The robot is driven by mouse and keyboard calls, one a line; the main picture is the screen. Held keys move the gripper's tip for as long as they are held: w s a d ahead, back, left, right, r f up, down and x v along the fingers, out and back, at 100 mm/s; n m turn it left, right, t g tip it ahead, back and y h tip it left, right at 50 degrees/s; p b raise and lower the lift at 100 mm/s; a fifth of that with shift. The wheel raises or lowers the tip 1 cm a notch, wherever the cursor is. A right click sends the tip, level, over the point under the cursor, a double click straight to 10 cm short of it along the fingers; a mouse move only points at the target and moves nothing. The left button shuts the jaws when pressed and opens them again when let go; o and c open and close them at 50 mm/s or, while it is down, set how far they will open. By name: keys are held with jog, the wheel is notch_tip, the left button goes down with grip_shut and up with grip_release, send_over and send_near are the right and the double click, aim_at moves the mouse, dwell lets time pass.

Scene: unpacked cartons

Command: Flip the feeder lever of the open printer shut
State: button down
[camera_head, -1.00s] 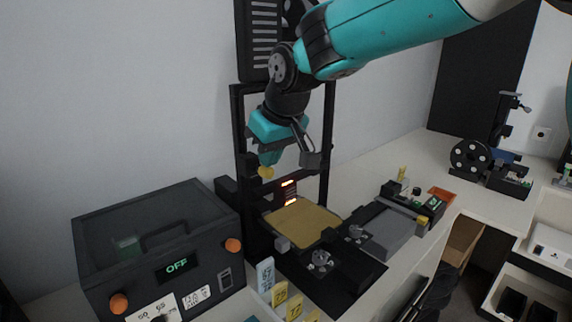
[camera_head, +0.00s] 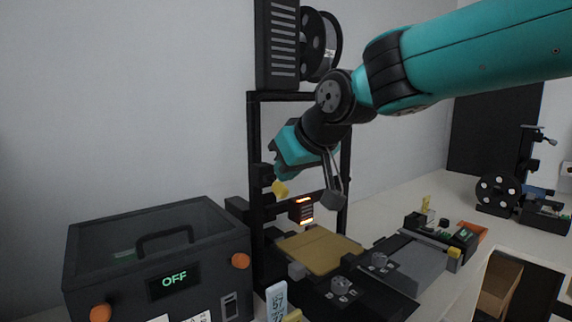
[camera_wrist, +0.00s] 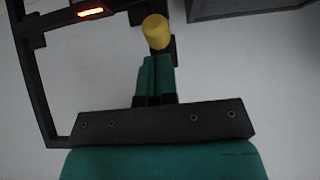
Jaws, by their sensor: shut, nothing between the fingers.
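The open printer is a black frame (camera_head: 256,110) with a tan bed plate (camera_head: 318,250) and a dark carriage with glowing orange strips (camera_head: 303,212). A yellow knob (camera_head: 280,189), apparently the feeder lever's end, is at the frame's left side. My gripper (camera_head: 276,174) is shut and empty, tilted down just above and beside the knob. In the wrist view the shut teal fingers (camera_wrist: 157,62) point at the yellow knob (camera_wrist: 156,32), which shows just beyond their tips. I cannot tell whether they touch it. The rest of the lever is mostly hidden.
A dark box with an OFF display (camera_head: 174,281) and a top handle stands left of the printer. Yellow and white tags (camera_head: 276,300) stand in front. A grey flat device (camera_head: 424,262) and an orange tray (camera_head: 472,231) are on the right. A spool (camera_head: 322,45) is above the frame.

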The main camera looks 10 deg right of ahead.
jog(key=shift+w+a+r, duration=0.15)
jog(key=shift+w, duration=0.15)
jog(key=shift+r, duration=0.1)
jog(key=shift+s+r+p, duration=0.1)
jog(key=shift+r+p, duration=0.25)
jog(key=shift+p, duration=0.1)
jog(key=v, duration=1.3)
jog(key=shift+f, duration=0.3)
jog(key=shift+s, duration=0.1)
